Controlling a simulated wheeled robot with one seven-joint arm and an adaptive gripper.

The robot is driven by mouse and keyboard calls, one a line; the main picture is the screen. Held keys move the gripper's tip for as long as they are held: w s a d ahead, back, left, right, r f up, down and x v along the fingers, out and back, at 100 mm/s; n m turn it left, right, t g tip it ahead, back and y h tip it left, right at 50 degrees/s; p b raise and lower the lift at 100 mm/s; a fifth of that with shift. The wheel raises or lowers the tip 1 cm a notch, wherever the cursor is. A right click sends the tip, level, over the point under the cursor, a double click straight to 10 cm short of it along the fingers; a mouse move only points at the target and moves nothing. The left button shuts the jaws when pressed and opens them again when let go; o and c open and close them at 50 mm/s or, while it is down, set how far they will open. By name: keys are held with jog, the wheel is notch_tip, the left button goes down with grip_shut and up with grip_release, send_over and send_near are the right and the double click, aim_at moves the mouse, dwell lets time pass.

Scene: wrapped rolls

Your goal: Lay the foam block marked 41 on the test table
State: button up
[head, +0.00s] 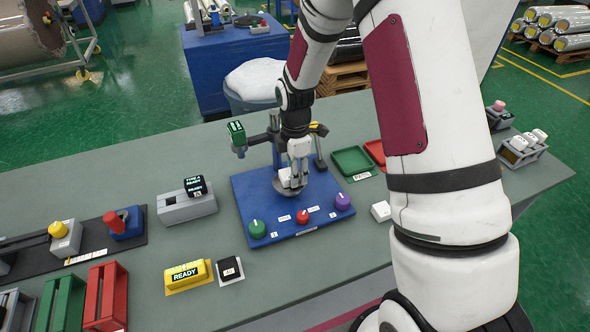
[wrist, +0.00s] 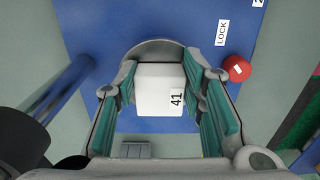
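The white foam block marked 41 (wrist: 160,90) is between the teal-padded fingers of my gripper (wrist: 161,85) in the wrist view. Both pads lie against its sides, and the label faces the camera. The round grey test table (wrist: 155,46) shows as a rim just beyond the block. In the head view my gripper (head: 294,177) points down at the round test table (head: 288,188) on the blue board (head: 262,205).
Green (head: 257,229), red (head: 303,217) and purple (head: 343,201) knobs line the board's front. A post with a green display (head: 237,132) stands behind left. Another white block (head: 380,211) lies right of the board. Green (head: 352,161) and red trays are behind right.

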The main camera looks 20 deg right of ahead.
jog(key=o, duration=0.5)
jog(key=shift+c, duration=0.2)
notch_tip(320, 180, up, 12)
dwell(0.4)
jog(key=s+r+m+t, duration=0.3)
jog(key=s+r+m, duration=0.6)
jog(key=s+r, duration=0.45)
jog(key=s+a+r+m+t, duration=0.1)
jog(key=s+r+m, duration=0.2)
jog(key=s+m, duration=0.1)
jog(key=s+r+m+t, duration=0.1)
jog(key=s+r+m, duration=0.1)
jog(key=s+m, duration=0.3)
jog(key=s, duration=0.2)
jog(key=shift+s+a+r+t, duration=0.3)
jog(key=shift+a+r, duration=0.1)
